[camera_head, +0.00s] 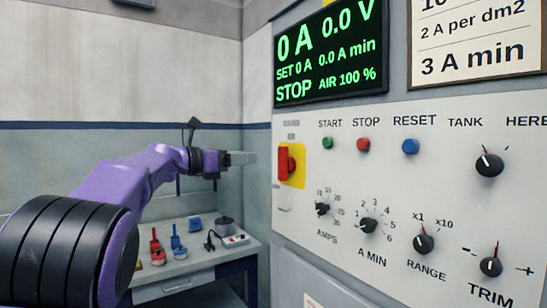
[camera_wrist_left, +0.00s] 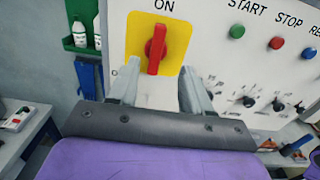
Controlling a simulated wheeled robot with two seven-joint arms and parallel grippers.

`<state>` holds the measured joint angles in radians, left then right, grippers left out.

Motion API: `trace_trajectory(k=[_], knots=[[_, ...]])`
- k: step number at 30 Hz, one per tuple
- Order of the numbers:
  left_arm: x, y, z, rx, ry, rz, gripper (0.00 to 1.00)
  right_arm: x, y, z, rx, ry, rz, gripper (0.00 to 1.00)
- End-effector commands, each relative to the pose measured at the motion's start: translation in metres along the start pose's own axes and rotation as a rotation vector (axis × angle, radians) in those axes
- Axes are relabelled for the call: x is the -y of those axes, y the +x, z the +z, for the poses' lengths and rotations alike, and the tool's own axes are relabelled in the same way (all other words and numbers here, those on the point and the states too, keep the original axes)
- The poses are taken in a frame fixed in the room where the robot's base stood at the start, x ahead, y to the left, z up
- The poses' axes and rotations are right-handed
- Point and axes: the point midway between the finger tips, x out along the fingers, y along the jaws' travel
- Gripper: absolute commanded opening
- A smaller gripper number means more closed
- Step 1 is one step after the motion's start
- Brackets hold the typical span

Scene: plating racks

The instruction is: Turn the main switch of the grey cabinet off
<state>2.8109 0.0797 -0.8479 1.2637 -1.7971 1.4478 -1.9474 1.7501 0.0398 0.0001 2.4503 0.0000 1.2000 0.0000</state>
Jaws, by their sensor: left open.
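The main switch is a red handle (camera_head: 284,162) on a yellow plate (camera_head: 298,170) at the left edge of the grey cabinet's panel (camera_head: 330,210). In the left wrist view the red handle (camera_wrist_left: 157,48) stands nearly upright, its top toward the word ON. My left gripper (camera_head: 250,158) is just left of the switch in the head view. In the left wrist view its two fingers (camera_wrist_left: 158,84) are open and empty, apart from each other below the handle. I see no contact with the handle.
Green, red and blue buttons (camera_head: 363,145) and several black knobs (camera_head: 369,225) sit right of the switch. The green display (camera_head: 325,50) reads 0 A, 0.0 V and STOP. A low table (camera_head: 185,282) with red and blue items stands behind my left arm.

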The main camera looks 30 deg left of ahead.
Motion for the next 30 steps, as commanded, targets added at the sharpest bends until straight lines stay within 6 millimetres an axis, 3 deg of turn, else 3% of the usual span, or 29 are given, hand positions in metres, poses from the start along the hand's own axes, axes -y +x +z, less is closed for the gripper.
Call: trace_trajectory(k=[2, 15, 26, 30], knots=[[0.000, 0.006, 0.005, -0.007, 0.022, 0.001, 0.49, -0.001, -0.007, -0.003, 0.000, 0.000, 0.000, 0.43], [0.000, 0.094, 0.004, -0.006, 0.015, 0.000, 0.49, -0.005, -0.052, -0.021, 0.000, 0.000, 0.000, 0.43], [0.000, 0.103, 0.000, -0.004, 0.013, 0.001, 0.49, -0.005, -0.052, -0.022, 0.000, 0.000, 0.000, 0.43], [0.000, 0.102, 0.000, -0.004, 0.013, 0.001, 0.03, -0.005, -0.052, -0.022, 0.000, 0.000, 0.000, 0.43]])
